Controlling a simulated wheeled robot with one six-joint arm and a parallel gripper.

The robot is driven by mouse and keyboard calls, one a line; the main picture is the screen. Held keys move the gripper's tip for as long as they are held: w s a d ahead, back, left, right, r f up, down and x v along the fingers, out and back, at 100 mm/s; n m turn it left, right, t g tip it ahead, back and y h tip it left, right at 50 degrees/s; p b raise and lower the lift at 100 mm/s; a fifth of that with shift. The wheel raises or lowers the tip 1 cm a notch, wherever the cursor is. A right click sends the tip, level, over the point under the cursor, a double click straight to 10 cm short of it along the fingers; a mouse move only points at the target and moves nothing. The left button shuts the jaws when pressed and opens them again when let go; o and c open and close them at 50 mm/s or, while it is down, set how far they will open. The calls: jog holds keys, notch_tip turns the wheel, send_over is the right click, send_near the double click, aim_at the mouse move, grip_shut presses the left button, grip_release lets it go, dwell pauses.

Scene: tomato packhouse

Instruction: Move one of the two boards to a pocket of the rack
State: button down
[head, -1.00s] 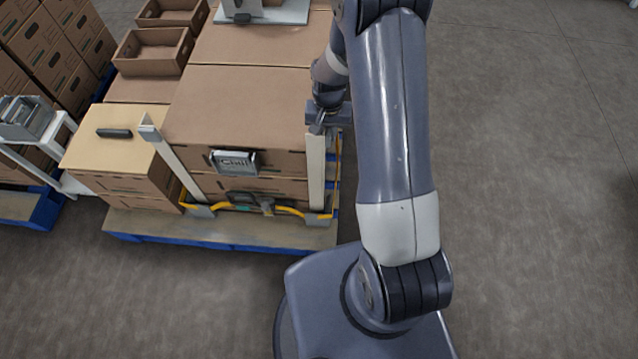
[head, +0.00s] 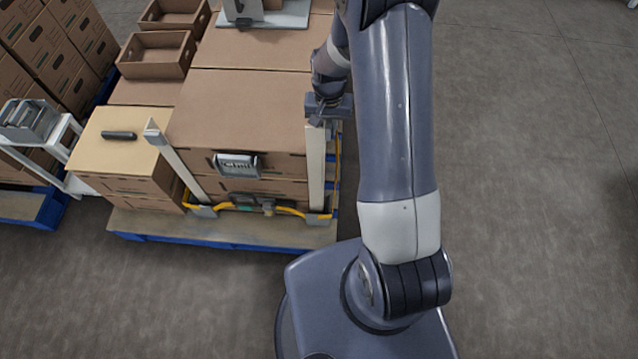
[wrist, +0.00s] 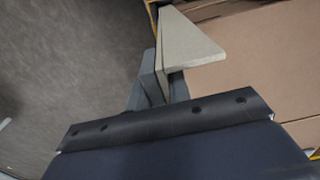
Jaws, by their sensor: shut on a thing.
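Two pale L-section corner boards stand at the front corners of a carton stack on a pallet. The left board (head: 176,163) leans a little, its top near the stack's front left corner. The right board (head: 315,178) stands upright at the front right corner. My gripper (head: 318,122) is at the right board's top end. In the wrist view, my gripper (wrist: 158,80) is shut on one flange of this right board (wrist: 190,45). Its lower part is hidden there. I cannot make out a rack with pockets for certain.
A yellow strap (head: 290,209) runs low around the stack near both board feet. A grey label holder (head: 237,164) is on the stack's front. Left are a lower carton stack (head: 115,150) and a white stand (head: 75,150) with a grey bin. The floor right is clear.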

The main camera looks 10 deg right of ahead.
jog(key=shift+r+p, duration=3.05)
jog(key=shift+r, duration=1.75)
jog(key=s+d, duration=0.4)
jog(key=s, duration=0.5)
jog(key=shift+s+d+r+b, duration=0.25)
jog(key=shift+d+r+b, duration=0.05)
jog(key=shift+d+r, duration=0.15)
